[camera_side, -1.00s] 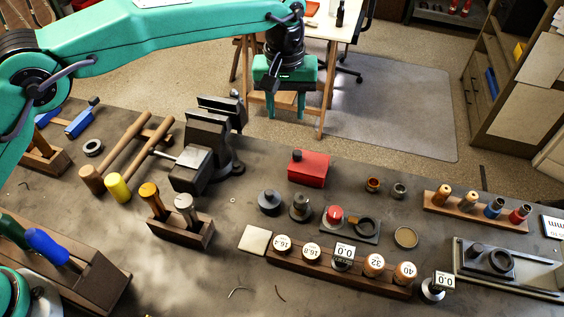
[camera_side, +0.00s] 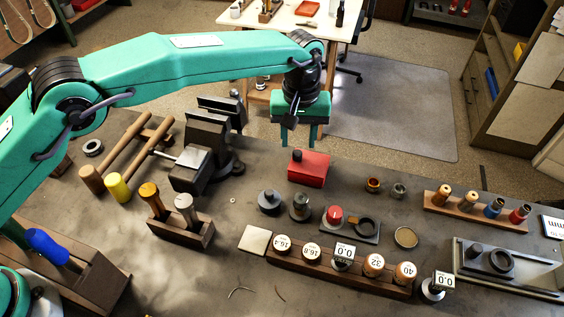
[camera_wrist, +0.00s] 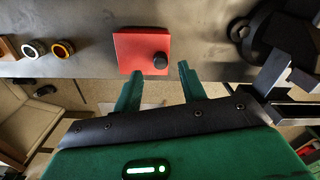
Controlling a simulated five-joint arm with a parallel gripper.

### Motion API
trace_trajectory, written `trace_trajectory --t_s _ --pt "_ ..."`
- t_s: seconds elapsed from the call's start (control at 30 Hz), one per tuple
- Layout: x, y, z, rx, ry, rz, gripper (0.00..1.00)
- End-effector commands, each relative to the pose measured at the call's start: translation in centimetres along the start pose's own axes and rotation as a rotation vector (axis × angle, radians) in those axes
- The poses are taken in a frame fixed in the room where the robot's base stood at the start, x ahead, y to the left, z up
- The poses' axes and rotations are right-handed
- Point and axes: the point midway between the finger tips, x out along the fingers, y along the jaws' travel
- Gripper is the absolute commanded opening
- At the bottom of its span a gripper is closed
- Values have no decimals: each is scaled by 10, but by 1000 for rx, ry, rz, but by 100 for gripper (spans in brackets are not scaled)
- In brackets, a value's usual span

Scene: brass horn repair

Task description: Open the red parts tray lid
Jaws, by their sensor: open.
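The red parts tray (camera_side: 311,171) is a small red box on the dark bench, with its lid shut and a black knob (camera_side: 297,155) on top near the left. In the wrist view the red tray (camera_wrist: 136,48) lies just beyond my fingertips, and its black knob (camera_wrist: 160,61) is in line with the gap between them. My gripper (camera_side: 298,143) points down just above and behind the tray. In the wrist view its two green fingers (camera_wrist: 158,72) are apart with nothing between them. I cannot tell whether a finger touches the tray.
A dark bench vise (camera_side: 206,145) stands to the left of the tray. Two dark round parts, one of them (camera_side: 269,201), sit in front of it. Two small rings, one of them (camera_side: 373,185), lie to the right. Bare bench shows just around the tray.

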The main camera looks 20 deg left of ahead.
Motion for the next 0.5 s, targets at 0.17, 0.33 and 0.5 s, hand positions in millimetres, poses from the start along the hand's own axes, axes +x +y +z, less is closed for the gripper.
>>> trace_trajectory --t_s 0.17,0.33,0.5 --pt "22 -1 0 0 -2 -2 41" --pt "36 -1 0 0 -2 -2 41" --pt "41 0 0 0 0 -1 41"
